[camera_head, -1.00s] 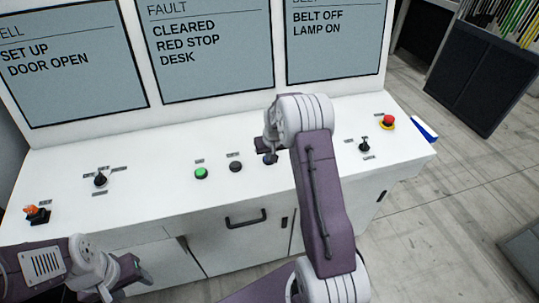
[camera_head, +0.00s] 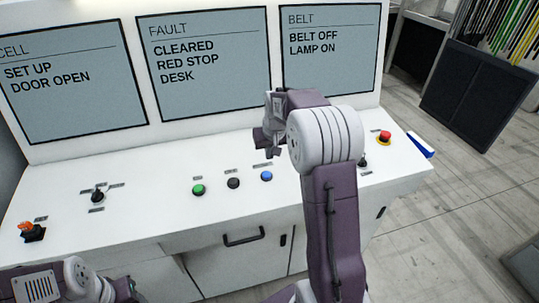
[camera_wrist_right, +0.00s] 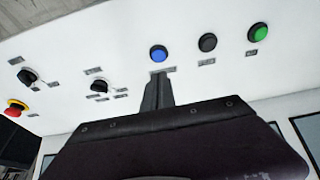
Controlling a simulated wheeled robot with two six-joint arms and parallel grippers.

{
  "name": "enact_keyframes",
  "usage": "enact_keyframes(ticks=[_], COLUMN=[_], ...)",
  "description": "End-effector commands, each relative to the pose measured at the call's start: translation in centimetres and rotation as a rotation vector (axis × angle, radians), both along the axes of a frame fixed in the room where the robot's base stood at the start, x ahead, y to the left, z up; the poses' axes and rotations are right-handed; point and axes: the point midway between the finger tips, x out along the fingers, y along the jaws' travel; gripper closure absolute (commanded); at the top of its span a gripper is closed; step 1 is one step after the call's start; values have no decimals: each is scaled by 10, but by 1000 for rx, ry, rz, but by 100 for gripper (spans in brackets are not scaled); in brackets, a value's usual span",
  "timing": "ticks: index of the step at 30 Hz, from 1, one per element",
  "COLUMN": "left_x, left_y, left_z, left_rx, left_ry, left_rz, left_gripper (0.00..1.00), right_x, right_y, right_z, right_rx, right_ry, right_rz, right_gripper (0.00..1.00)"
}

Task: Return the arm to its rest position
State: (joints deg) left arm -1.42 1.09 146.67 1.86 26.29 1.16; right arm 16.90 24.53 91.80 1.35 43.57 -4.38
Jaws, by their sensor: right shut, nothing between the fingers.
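My right arm rises from the bottom of the head view, over the right half of the white desk (camera_head: 130,170). Its gripper (camera_head: 266,142) hangs above the desk behind the blue button (camera_head: 266,176), touching nothing I can see. In the right wrist view the gripper's fingers (camera_wrist_right: 157,93) are together and empty, with the blue button (camera_wrist_right: 158,53) just beyond the tips. My left arm is low at the left. Its gripper end (camera_head: 124,289) is cut by the bottom edge, so its jaws cannot be made out.
A green button (camera_head: 198,190), black button (camera_head: 233,183), selector knob (camera_head: 97,196) and orange switch (camera_head: 32,232) stand on the desk. A red stop button (camera_head: 384,137) is right of my arm. Three screens (camera_head: 205,65) rise behind. My arm partly hides another knob (camera_head: 363,161).

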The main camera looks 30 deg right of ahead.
Motion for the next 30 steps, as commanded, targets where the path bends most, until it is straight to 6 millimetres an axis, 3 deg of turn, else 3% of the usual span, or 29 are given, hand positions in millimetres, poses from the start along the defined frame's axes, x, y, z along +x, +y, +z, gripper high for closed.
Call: enact_keyframes(ticks=[13,17,20,24,27,30], left_x=[0,0,0,0,0,0], left_y=[0,0,0,0,0,0], left_z=[-3,-38,-68,-99,-110,-108], left_rx=[0,0,0,0,0,0], left_ry=[0,0,0,0,0,0], left_rz=[0,0,0,0,0,0], left_gripper=[46,46,46,46,46,46], right_x=[1,5,-32,-106,-163,-207], right_y=[2,35,80,126,142,144], right_z=[-3,-18,-57,-121,-159,-181], right_rx=[0,-9,4,25,37,47], right_ry=[0,-35,14,106,173,231], right_rz=[4,75,157,237,261,252], right_gripper=[100,100,100,100,100,100])
